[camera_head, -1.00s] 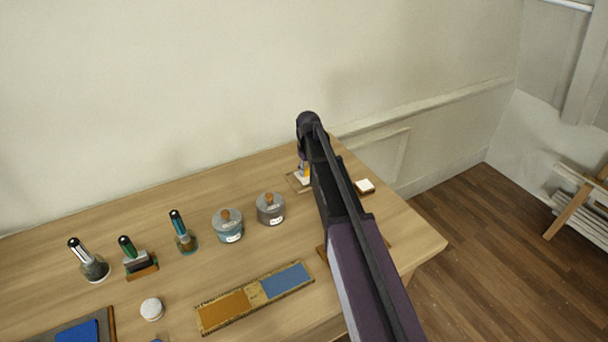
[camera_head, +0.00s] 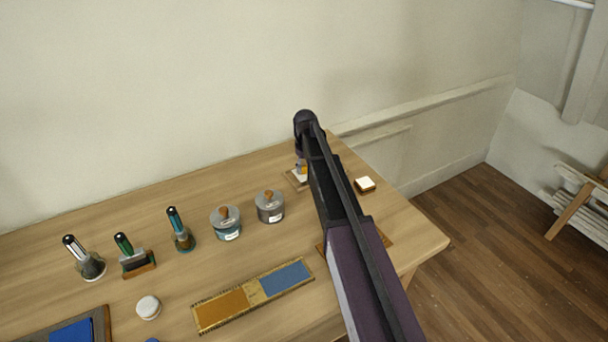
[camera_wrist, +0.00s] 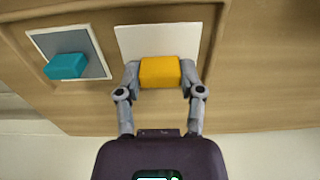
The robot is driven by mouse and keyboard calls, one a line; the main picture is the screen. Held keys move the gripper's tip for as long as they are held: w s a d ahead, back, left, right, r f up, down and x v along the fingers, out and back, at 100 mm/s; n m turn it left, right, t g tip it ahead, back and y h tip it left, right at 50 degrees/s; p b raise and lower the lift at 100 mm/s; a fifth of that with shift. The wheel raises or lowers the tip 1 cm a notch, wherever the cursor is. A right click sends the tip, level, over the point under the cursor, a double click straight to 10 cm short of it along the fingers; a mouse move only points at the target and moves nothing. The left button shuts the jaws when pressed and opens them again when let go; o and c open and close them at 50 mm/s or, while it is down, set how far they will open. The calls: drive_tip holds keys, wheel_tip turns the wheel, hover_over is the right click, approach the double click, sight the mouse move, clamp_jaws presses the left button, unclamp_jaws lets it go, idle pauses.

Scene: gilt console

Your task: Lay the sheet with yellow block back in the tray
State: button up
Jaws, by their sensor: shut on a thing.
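My gripper (camera_wrist: 159,76) is shut on the yellow block (camera_wrist: 159,71), with one finger against each side. The block sits at the near edge of a white sheet (camera_wrist: 158,38). Thin brown rims of a wooden tray (camera_wrist: 219,40) show around the sheet in the wrist view. I cannot tell whether the sheet touches the tray floor. Left of it, a grey sheet with a pale border (camera_wrist: 92,50) bears a teal block (camera_wrist: 66,66). In the head view my arm hides most of this area; a corner of the tray (camera_head: 290,179) shows beside it.
A small white-topped block (camera_head: 365,184) stands right of my arm. The table's right edge (camera_head: 430,245) is close.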

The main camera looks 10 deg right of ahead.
sight(305, 167)
drive_tip(key=shift+f+b, duration=0.45)
drive_tip(key=shift+f, duration=0.3)
drive_tip(key=shift+f, duration=0.2)
drive_tip(key=o, duration=1)
drive_tip(key=shift+r, duration=0.1)
drive_tip(key=shift+r, duration=0.1)
wheel_tip(305, 167, up, 12)
drive_tip(key=p, duration=1.2)
drive_tip(key=s+m, duration=0.1)
drive_tip(key=s, duration=0.8)
drive_tip(key=s+m, duration=0.1)
drive_tip(key=s, duration=0.9)
drive_tip(key=s+m, duration=0.1)
drive_tip(key=s, duration=0.9)
drive_tip(key=shift+a+m, duration=0.25)
drive_tip(key=shift+m, duration=0.05)
